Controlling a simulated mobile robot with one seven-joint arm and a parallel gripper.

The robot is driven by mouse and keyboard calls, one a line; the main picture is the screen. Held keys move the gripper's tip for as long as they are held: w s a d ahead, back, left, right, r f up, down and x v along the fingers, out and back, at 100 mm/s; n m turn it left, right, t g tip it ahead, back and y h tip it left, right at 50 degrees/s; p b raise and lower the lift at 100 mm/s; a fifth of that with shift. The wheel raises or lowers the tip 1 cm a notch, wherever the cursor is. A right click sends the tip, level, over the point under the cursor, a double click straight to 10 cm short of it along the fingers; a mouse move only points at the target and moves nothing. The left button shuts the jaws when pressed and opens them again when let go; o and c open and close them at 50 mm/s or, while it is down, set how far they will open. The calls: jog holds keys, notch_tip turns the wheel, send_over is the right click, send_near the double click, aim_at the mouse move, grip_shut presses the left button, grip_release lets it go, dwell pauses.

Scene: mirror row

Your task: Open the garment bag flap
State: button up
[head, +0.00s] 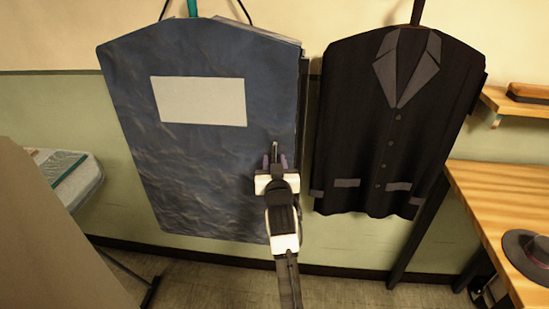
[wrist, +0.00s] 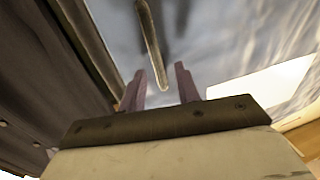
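The garment bag (head: 200,165) hangs on the wall left of centre in the head view. It is dark blue and wrinkled, with a pale blank label (head: 198,101), and its front flap looks closed. A thin bar-like handle (head: 275,149) stands on the flap near its right edge; it also shows in the wrist view (wrist: 151,40). My gripper (head: 275,160) is in front of the flap's right side. Its two purple fingers are apart in the wrist view (wrist: 161,72), with the handle's lower end between them in the picture. I cannot tell whether they touch it.
A black jacket (head: 388,130) hangs close on the right. A wooden table (head: 500,190) with a dark hat (head: 530,250) stands at the right, below a shelf with a brush (head: 528,93). An ironing-board-like surface (head: 75,185) is at the left. Floor shows below the bag.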

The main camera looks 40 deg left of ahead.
jog(key=shift+w+a, duration=0.3)
grip_shut()
dwell(0.4)
